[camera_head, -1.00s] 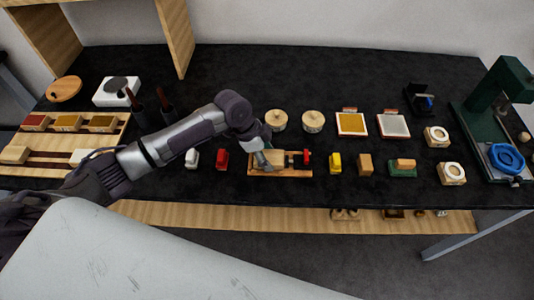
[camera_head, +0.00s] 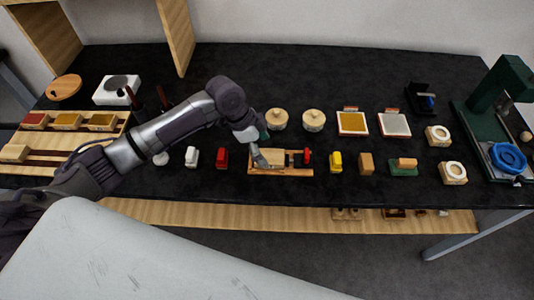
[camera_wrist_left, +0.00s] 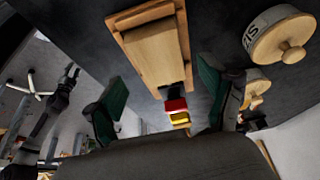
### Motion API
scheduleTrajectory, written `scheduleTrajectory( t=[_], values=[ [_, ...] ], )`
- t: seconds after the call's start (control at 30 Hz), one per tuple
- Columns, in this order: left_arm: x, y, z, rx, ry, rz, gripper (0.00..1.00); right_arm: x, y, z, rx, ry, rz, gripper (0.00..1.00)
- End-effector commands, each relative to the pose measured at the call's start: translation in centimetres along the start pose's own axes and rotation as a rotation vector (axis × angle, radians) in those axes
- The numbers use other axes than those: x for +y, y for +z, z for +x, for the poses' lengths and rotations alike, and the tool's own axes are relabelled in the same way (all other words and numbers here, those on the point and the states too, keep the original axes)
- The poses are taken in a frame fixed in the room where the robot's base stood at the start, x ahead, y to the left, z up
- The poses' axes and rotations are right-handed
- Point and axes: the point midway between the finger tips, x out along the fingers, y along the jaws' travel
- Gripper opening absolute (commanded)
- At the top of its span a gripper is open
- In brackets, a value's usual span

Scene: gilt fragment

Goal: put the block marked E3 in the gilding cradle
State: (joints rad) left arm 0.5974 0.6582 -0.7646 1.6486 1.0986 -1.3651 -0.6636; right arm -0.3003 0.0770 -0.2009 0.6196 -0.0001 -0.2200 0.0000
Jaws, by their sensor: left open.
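The gilding cradle (camera_head: 300,172) is a long wooden tray with a red end piece, near the middle of the table. It also shows in the left wrist view (camera_wrist_left: 122,18). A plain wooden block (camera_head: 271,154) lies in it, large in the left wrist view (camera_wrist_left: 160,52). No E3 mark is legible on its visible faces. My left gripper (camera_head: 259,158) is just above the cradle's left part. In the left wrist view its green-padded fingers (camera_wrist_left: 160,98) are wide apart, with nothing held between them. My right gripper is not in view.
Two round lidded pots (camera_head: 314,121) stand behind the cradle. Red (camera_head: 222,158) and white (camera_head: 191,157) pieces are left of it, yellow (camera_head: 335,163) and tan (camera_head: 366,164) ones right. A green press (camera_head: 495,100) stands at the far right. A wooden tray (camera_head: 60,152) is at left.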

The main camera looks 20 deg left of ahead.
Motion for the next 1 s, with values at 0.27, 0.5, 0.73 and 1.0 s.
scheduleTrajectory(
  t=[0.27, 0.5, 0.73, 1.0],
  values=[
    [-0.1, 0.1, -5.8, 0.0, -0.004, 0.0, 0.82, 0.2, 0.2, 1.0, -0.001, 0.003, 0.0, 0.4],
    [-0.1, 0.0, -8.2, 0.0, -0.001, -0.001, 0.82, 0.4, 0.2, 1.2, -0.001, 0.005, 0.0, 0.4],
    [0.0, 0.0, -8.4, 0.0, 0.0, -0.001, 0.82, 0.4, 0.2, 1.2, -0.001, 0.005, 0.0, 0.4],
    [0.0, 0.0, -8.4, 0.0, 0.0, -0.001, 0.82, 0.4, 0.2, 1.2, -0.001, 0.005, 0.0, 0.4]
  ],
)
